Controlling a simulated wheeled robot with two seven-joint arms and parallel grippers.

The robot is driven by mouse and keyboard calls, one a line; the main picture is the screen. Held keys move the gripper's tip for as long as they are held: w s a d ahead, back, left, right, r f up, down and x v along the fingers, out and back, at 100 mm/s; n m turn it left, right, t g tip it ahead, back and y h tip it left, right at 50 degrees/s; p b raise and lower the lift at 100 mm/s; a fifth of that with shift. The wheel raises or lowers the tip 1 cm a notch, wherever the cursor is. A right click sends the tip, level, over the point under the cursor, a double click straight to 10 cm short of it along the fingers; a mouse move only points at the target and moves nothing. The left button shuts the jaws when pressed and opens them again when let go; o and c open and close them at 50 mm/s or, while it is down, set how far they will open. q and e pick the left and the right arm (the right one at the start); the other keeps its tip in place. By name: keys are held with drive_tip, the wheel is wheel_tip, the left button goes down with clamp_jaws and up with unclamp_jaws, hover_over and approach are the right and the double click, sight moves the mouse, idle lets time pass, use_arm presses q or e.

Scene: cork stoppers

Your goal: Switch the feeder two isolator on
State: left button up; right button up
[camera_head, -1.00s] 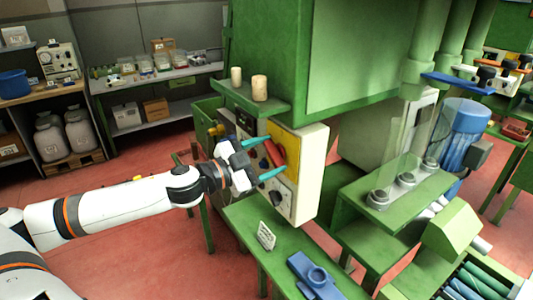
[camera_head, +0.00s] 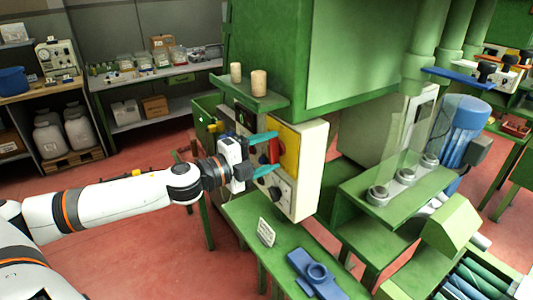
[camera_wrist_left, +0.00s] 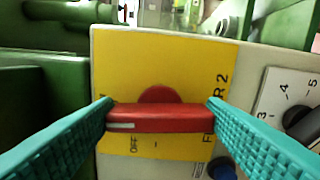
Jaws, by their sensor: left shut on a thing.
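The feeder two isolator is a red handle (camera_head: 274,151) on a yellow plate (camera_head: 289,148), on the side of a pale box. In the left wrist view the red handle (camera_wrist_left: 160,118) lies level across the picture, upright in the head view. Its white mark is at its left end there, beside a letter partly hidden by a finger. "OFF" is printed below it, and part of the feeder label ending in 2 at right. My left gripper (camera_head: 268,153) is shut on the handle, one teal finger at each end. My right gripper is not in view.
A dark knob (camera_head: 274,193) sits below the yellow plate. A green shelf (camera_head: 245,96) with two corks juts out above. A green bench (camera_head: 240,215) below carries a small white card (camera_head: 265,232) and a blue part (camera_head: 317,276).

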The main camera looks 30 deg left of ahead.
use_arm(q)
drive_tip(key=shift+m, duration=0.5)
drive_tip(key=o, duration=1)
drive_tip(key=shift+s+f, duration=0.1)
drive_tip(key=shift+s, duration=0.1)
